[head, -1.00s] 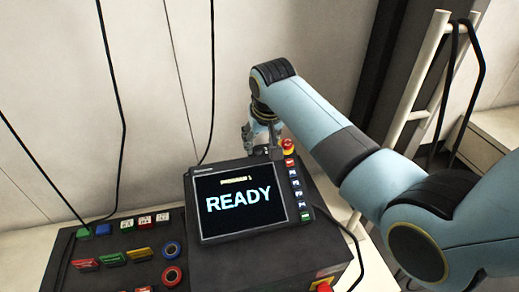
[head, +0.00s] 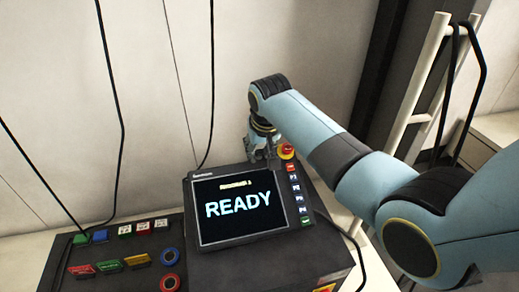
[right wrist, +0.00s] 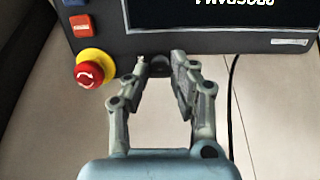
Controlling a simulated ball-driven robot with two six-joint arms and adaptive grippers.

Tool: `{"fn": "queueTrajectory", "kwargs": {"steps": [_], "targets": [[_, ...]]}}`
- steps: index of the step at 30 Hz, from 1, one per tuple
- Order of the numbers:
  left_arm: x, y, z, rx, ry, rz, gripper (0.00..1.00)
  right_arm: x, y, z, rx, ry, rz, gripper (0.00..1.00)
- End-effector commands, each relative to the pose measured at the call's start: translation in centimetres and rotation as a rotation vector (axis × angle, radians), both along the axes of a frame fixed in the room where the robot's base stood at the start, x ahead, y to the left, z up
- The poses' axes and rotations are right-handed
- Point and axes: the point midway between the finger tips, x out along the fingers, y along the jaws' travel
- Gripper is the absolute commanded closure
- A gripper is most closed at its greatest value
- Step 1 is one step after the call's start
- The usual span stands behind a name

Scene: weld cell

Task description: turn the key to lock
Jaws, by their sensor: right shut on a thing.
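A dark, rounded key part (right wrist: 159,66) sits on the pendant's edge, beside the red emergency stop. My right gripper (right wrist: 156,68) has its fingers on either side of this part and is shut on it; the fingers hide much of its shape, and I cannot read its turn angle. In the head view my right gripper (head: 262,161) reaches down behind the pendant's top edge, left of the emergency stop, and the key is hidden there. The pendant (head: 243,211) shows READY on its screen. My left gripper is not in view.
The red emergency stop with its yellow collar (right wrist: 90,71) is close to the left finger. It also shows in the head view (head: 287,151). A button panel (head: 118,257) lies left of the pendant. A black cable (right wrist: 231,105) hangs right of the fingers.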

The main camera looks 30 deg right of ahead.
Motion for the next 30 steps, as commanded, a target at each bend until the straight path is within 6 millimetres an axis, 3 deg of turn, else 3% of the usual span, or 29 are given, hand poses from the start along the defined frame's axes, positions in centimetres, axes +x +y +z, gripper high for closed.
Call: {"fn": "queueTrajectory", "kwargs": {"steps": [14, 30], "targets": [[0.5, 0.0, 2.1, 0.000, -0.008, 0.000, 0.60, 0.0, 0.1, 0.4, -0.060, 0.018, 0.123, 1.00], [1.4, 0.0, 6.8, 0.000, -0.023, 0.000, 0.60, 0.0, 0.2, 0.4, -0.277, 0.074, 0.563, 1.00]]}}
